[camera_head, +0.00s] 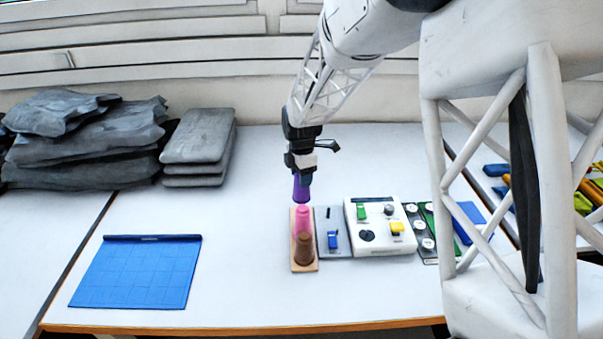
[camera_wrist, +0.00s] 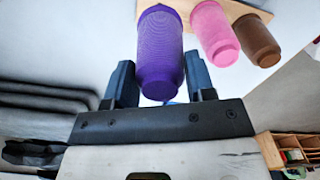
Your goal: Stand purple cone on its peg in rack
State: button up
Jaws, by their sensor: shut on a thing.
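The purple cone (camera_head: 301,188) is between the fingers of my gripper (camera_head: 301,170), which is shut on it. In the wrist view the purple cone (camera_wrist: 162,45) points away from the gripper (camera_wrist: 159,64), with its wide end toward the wooden rack (camera_wrist: 235,11). In the head view the cone is upright at the back end of the rack (camera_head: 303,268). I cannot tell whether its lower end touches the board. A pink cone (camera_head: 302,222) and a brown cone (camera_head: 304,249) stand on the rack in front of it. The purple cone's peg is hidden.
A grey plate with a blue switch (camera_head: 333,240) and a white control box (camera_head: 380,228) stand just right of the rack. A blue mat (camera_head: 138,275) lies at left. Grey folded pads (camera_head: 198,140) are stacked behind it. The table between mat and rack is clear.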

aim_at(301, 193)
jog(key=shift+f, duration=1.6)
jog(key=shift+f, duration=2.05)
dwell(2.4)
jog(key=o, duration=1.4)
jog(key=shift+o, duration=0.2)
jog(key=shift+r, duration=0.15)
